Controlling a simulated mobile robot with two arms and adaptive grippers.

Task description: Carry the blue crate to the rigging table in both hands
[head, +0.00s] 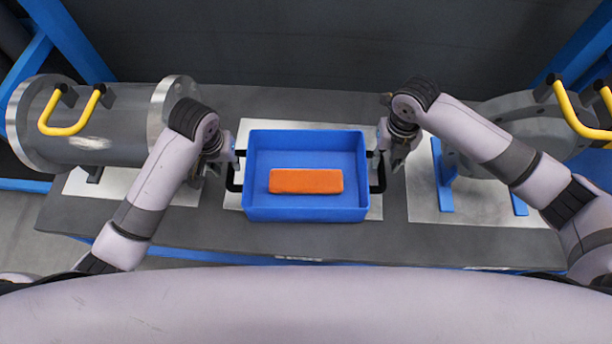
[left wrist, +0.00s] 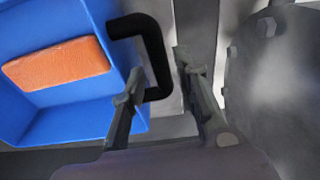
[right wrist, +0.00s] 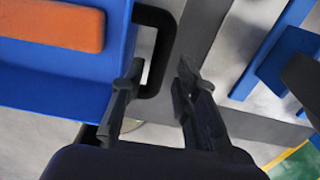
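The blue crate (head: 306,214) stands level on a pale plate on the dark table, with an orange block (head: 306,181) lying inside it. The crate has a black handle at each end. My left gripper (head: 230,157) is at the left handle (head: 234,180); in the left wrist view its fingers (left wrist: 157,78) are apart, with the handle's bar (left wrist: 153,50) between or just above them. My right gripper (head: 383,156) is at the right handle (head: 379,180); in the right wrist view its fingers (right wrist: 157,80) are apart, with the bar (right wrist: 161,50) reaching between them. Finger contact is not clear.
A grey flanged cylinder (head: 110,120) with a yellow handle (head: 70,118) lies left of the crate. Another grey flanged part (head: 510,115) sits on a blue stand (head: 442,180) to the right. A dark wall (head: 300,45) rises behind the table (head: 300,240).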

